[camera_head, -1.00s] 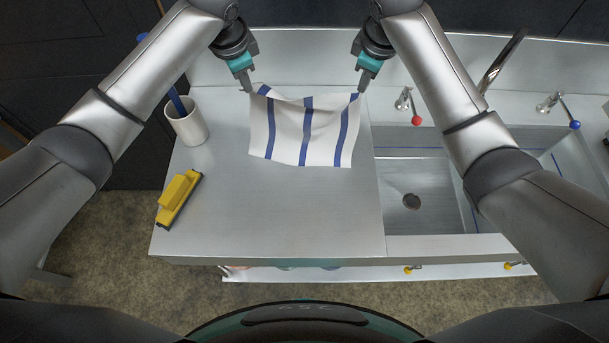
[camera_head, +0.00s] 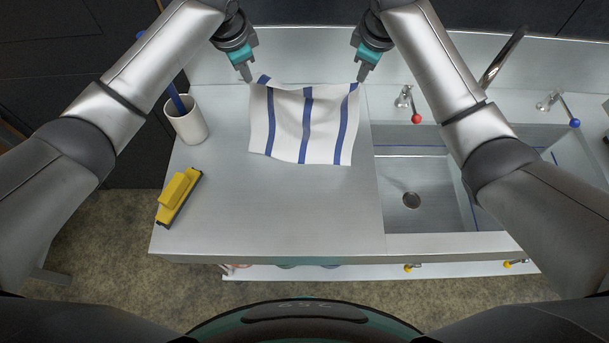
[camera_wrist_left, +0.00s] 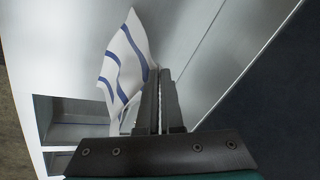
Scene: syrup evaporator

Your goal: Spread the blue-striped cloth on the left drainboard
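The white cloth with blue stripes (camera_head: 290,125) is stretched out over the back of the left drainboard (camera_head: 270,215), its top edge sagging a little between my grippers. My left gripper (camera_head: 248,78) is at its back left corner and my right gripper (camera_head: 362,79) at its back right corner. In the left wrist view the fingers of my left gripper (camera_wrist_left: 160,75) are close together, with the cloth (camera_wrist_left: 122,65) running from their tips. Both grippers look shut on the cloth. How much of the cloth touches the drainboard is hard to tell.
A white cup (camera_head: 187,125) with a blue-handled tool stands at the drainboard's left edge. A yellow squeegee-like tool (camera_head: 178,197) lies at the front left. The sink basin (camera_head: 410,185) and a red-knobbed tap (camera_head: 407,102) are to the right. The drainboard's front is bare.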

